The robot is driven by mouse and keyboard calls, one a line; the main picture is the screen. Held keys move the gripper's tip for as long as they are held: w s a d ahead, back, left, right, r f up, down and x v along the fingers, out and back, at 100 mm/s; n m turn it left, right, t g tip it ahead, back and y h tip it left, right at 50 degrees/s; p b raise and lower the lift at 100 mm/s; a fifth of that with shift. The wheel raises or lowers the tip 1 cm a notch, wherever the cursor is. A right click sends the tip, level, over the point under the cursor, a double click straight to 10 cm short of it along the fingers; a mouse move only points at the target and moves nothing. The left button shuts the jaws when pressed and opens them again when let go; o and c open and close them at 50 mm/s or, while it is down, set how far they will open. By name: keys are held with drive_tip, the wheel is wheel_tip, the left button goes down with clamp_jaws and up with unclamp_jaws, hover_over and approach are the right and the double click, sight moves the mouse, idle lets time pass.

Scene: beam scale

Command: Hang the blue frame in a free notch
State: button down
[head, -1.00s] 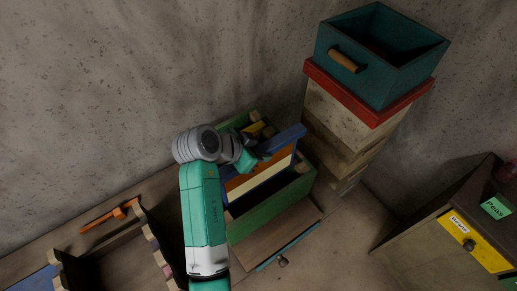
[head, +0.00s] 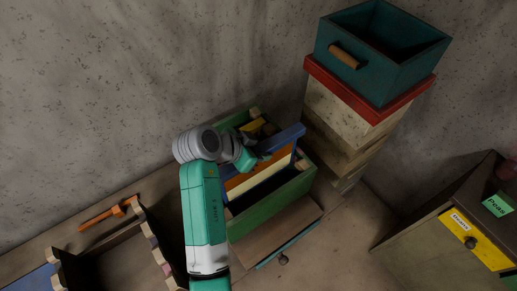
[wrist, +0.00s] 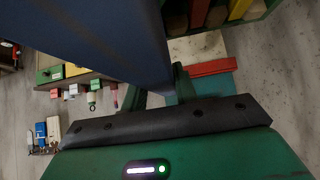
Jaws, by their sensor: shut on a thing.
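The blue frame (head: 291,137) is held by my gripper (head: 262,158) over the green box (head: 272,207) in the head view. Its blue bar slants up to the right, with orange and cream faces beneath; I cannot tell whether these all belong to it. In the wrist view the dark blue frame (wrist: 90,30) fills the upper left, and my gripper (wrist: 160,98) is shut on it. My arm hides the left of the green box and part of the frame. I cannot tell whether the frame touches the box.
A box with notched edges (head: 154,249) stands at lower left, with an orange tool (head: 110,213) behind it. A tall stack with a red rim (head: 372,113) and a teal box (head: 374,73) on top rises right of the green box. A cabinet (head: 425,246) is at far right.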

sight(258, 178)
drive_tip(key=shift+f+b, duration=5.4)
drive_tip(key=shift+f, duration=2.05)
drive_tip(key=c, duration=0.5)
unclamp_jaws()
